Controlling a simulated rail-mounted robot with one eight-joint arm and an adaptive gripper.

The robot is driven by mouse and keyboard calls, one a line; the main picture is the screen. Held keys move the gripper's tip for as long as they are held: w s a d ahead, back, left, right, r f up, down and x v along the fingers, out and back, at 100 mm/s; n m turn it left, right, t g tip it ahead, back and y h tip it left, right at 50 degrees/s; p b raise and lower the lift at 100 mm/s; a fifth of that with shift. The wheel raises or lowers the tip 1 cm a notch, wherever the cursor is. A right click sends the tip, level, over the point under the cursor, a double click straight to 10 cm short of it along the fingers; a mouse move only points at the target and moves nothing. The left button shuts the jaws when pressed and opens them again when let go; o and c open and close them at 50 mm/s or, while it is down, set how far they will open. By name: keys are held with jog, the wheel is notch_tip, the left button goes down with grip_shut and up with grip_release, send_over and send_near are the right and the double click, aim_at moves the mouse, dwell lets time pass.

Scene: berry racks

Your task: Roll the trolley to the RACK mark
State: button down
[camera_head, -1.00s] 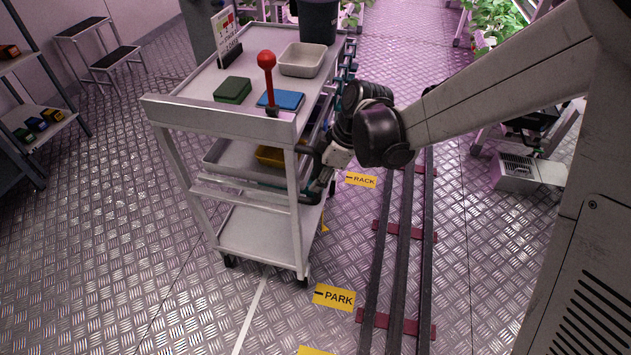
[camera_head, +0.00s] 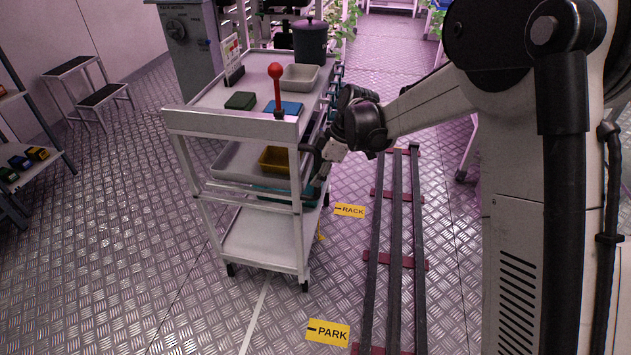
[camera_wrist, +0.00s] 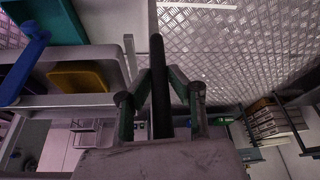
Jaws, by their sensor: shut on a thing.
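The white trolley (camera_head: 247,122) stands upright on the floor, left of the rails. The yellow RACK mark (camera_head: 349,210) lies right of the trolley, beside its far part. The yellow PARK mark (camera_head: 328,332) lies nearer, short of the trolley's near right wheel (camera_head: 305,286). My gripper (camera_head: 318,158) is at the trolley's near right side. In the wrist view my gripper's fingers (camera_wrist: 161,88) close around a dark handle bar (camera_wrist: 156,48) of the trolley. Part of the grip is hidden in the head view.
The trolley carries a red-knobbed lever (camera_head: 276,90), a grey tray (camera_head: 300,77), a dark bin (camera_head: 310,42), and a yellow tray (camera_head: 274,160) below. Rails (camera_head: 396,240) run along the right. A step stool (camera_head: 92,90) and shelf stand left. A grey cabinet (camera_head: 190,50) stands beyond.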

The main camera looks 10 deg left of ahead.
jog(key=shift+w, duration=0.2)
jog(key=c, duration=1.6)
grip_release()
jog(key=shift+c, duration=0.2)
jog(key=shift+r, duration=0.1)
jog(key=v, duration=1.2)
